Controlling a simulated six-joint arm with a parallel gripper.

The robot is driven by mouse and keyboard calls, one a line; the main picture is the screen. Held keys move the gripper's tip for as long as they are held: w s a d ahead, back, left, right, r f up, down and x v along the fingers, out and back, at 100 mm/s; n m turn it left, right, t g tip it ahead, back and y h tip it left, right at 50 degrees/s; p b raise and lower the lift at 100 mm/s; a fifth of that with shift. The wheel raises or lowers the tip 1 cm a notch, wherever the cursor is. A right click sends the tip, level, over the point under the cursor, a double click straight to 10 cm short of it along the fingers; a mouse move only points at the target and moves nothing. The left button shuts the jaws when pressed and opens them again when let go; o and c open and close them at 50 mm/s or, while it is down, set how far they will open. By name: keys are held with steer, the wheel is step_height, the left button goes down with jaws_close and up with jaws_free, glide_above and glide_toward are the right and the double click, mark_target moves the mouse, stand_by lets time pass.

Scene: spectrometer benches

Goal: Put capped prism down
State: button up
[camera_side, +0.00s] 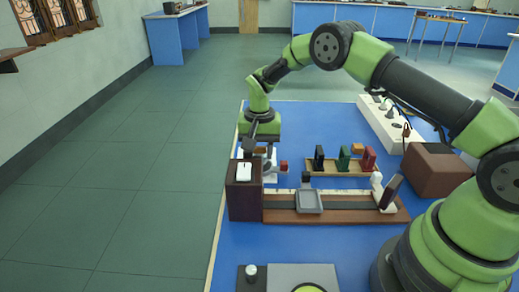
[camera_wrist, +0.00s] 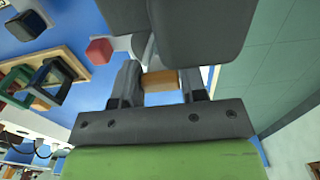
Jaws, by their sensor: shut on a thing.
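My gripper (camera_side: 259,146) is at the left end of the blue bench, behind the dark brown box. In the wrist view my gripper (camera_wrist: 160,72) is shut on a small orange-brown piece (camera_wrist: 161,81), which appears to be part of the capped prism. In the side view the orange piece (camera_side: 260,150) shows just under the gripper. A white stand (camera_side: 270,163) is close below it. The rest of the prism is hidden by the fingers and dark grey parts, and I cannot tell whether it touches the stand.
A small red cube (camera_side: 283,166) is right of the stand. A wooden rack (camera_side: 340,170) holds black, green and red pieces. In front are the dark brown box (camera_side: 244,198) and a long rail with a grey tray (camera_side: 309,201). A white power strip is at right.

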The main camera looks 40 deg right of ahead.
steer(key=shift+f, duration=0.15)
steer(key=o, duration=1)
step_height(320, 180, up, 12)
steer(key=shift+r, duration=0.25)
step_height(320, 180, up, 9)
steer(key=n+t, duration=0.1)
steer(key=t, duration=0.1)
glide_above(260, 148)
steer(key=s+a, duration=0.1)
steer(key=s, duration=0.3)
steer(key=s+a+r+n+t+y, duration=0.1)
steer(key=s+a+r, duration=0.1)
steer(key=s+r, duration=0.35)
steer(key=s+n+t, duration=0.1)
steer(key=s, duration=0.5)
steer(key=s+a+n+t, duration=0.1)
steer(key=s, duration=0.5)
steer(key=s+n+t+y, duration=0.1)
steer(key=s+t, duration=0.1)
steer(key=s, duration=0.4)
steer(key=shift+a, duration=0.25)
